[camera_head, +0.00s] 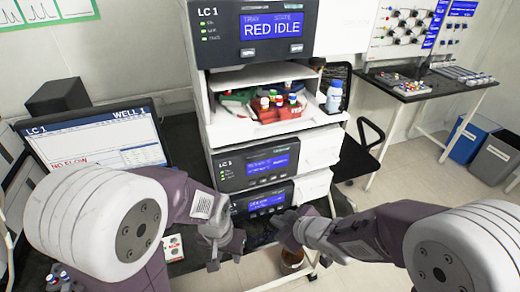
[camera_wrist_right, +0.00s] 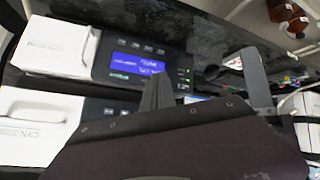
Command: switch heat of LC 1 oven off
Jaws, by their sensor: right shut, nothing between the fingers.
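The LC 1 stack stands in the middle of the head view. Its top unit (camera_head: 222,57) has a blue screen reading "RED IDLE". Below the open bay is a unit labelled LC 1 (camera_head: 228,172), and under it another unit (camera_head: 240,208); both have lit blue screens too small to read. I cannot tell which unit is the oven. My right gripper (camera_head: 288,235) is shut and empty, close to the bottom unit. In the right wrist view a unit's blue screen (camera_wrist_right: 137,65) shows behind the fingers. My left gripper (camera_head: 226,250) is left of the right one; its opening is unclear.
A monitor (camera_head: 95,138) stands at left. A brown bottle (camera_head: 291,260) is below the right gripper. A chair, side bench (camera_head: 425,85) and bins are at right.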

